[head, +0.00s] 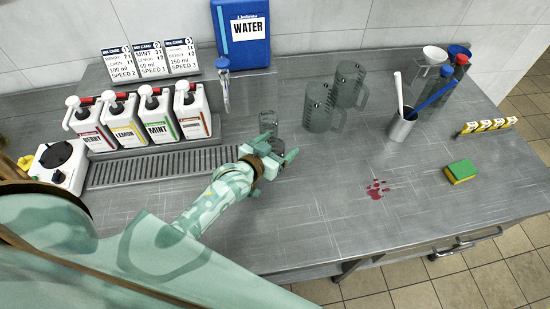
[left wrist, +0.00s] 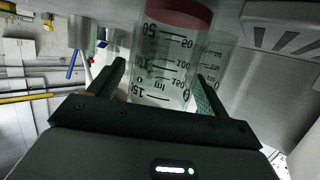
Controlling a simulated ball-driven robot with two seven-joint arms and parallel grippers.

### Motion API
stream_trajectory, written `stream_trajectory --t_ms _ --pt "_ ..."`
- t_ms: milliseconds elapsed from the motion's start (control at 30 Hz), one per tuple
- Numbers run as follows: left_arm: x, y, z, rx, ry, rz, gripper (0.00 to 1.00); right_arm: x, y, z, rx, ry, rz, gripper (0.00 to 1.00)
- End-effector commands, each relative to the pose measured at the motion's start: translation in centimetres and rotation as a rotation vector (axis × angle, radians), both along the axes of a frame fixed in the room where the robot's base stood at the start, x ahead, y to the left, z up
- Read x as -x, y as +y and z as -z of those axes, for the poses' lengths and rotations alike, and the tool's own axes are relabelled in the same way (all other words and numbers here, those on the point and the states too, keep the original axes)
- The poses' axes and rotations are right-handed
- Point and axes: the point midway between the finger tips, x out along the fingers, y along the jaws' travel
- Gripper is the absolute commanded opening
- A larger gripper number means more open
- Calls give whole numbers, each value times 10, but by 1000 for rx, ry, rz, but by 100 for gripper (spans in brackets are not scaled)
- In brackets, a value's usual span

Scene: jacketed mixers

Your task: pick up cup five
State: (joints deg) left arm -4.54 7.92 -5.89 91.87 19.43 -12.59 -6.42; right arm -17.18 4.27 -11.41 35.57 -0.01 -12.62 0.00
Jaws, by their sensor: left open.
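A small clear measuring cup (head: 268,122) stands on the steel counter, just beyond my left gripper (head: 280,147) in the head view. In the left wrist view a clear cup (left wrist: 165,62) with black scale marks and a red area at the top of the picture lies between the two open fingers of my left gripper (left wrist: 160,84). Another clear, marked vessel (left wrist: 218,45) shows partly behind it. Two larger clear jugs with handles, a near one (head: 320,108) and a far one (head: 350,84), stand to the right. I cannot read which cup is number five. My right gripper is out of view.
Syrup dispensers (head: 156,116), a white round-topped device (head: 60,166) and a drain grille (head: 150,168) are at left. A blue water tank (head: 242,32) has a tap (head: 224,85). A steel holder (head: 401,128), a sponge (head: 461,172) and a red stain (head: 377,189) are at right.

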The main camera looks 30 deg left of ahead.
Motion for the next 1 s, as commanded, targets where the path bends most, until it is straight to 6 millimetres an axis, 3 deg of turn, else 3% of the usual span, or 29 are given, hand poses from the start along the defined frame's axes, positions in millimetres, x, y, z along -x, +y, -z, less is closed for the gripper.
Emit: stream_trajectory --t_ms 267,433,467,800,1000 --pt "-5 -1 1 0 0 0 77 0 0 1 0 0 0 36" --pt "-5 -1 1 0 0 0 33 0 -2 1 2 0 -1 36" --pt "-5 -1 1 0 0 0 30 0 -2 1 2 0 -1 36" --pt "-5 -1 -2 0 -1 0 30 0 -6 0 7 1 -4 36" --pt "-5 -1 -27 1 -5 0 30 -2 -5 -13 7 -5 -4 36"
